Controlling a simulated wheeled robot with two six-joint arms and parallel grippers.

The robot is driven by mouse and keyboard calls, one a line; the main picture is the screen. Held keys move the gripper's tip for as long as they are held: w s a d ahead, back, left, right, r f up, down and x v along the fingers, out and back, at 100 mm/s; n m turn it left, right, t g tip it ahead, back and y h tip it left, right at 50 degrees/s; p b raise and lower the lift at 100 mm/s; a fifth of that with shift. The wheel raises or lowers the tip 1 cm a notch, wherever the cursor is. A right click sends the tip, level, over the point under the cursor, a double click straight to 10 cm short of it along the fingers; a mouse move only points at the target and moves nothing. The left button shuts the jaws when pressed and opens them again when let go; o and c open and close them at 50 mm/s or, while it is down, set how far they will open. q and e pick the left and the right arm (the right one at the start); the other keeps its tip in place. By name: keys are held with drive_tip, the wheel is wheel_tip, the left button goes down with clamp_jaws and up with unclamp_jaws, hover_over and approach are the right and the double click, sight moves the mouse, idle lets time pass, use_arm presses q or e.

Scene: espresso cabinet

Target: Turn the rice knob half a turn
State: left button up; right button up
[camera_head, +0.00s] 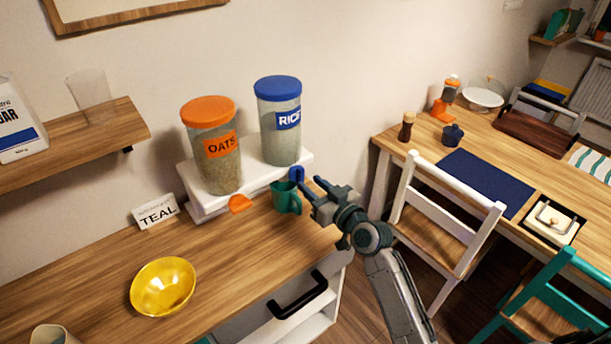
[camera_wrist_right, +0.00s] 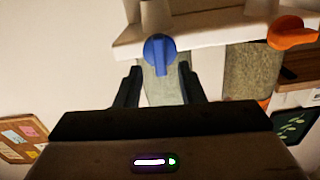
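The rice dispenser (camera_head: 281,134) is a clear canister with a blue lid and a RICE label. It stands on a white stand (camera_head: 191,183). Its blue knob (camera_head: 296,173) is at the stand's front and also shows in the wrist view (camera_wrist_right: 159,50). A teal cup (camera_head: 286,199) stands below the knob. My right gripper (camera_head: 309,187) is open just in front of the knob. In the wrist view the knob shows beyond the gap between the fingertips (camera_wrist_right: 158,74), apparently not gripped. My left gripper is out of view.
The oats dispenser (camera_head: 213,160) with its orange knob (camera_head: 239,204) is left of the rice one. A TEAL card (camera_head: 157,214) and a yellow bowl (camera_head: 163,286) are on the counter. A white chair (camera_head: 444,222) stands right of my right arm.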

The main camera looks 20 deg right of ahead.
sight(298, 174)
drive_tip(key=shift+x, duration=1.45)
drive_tip(key=shift+c, duration=0.3)
clamp_jaws()
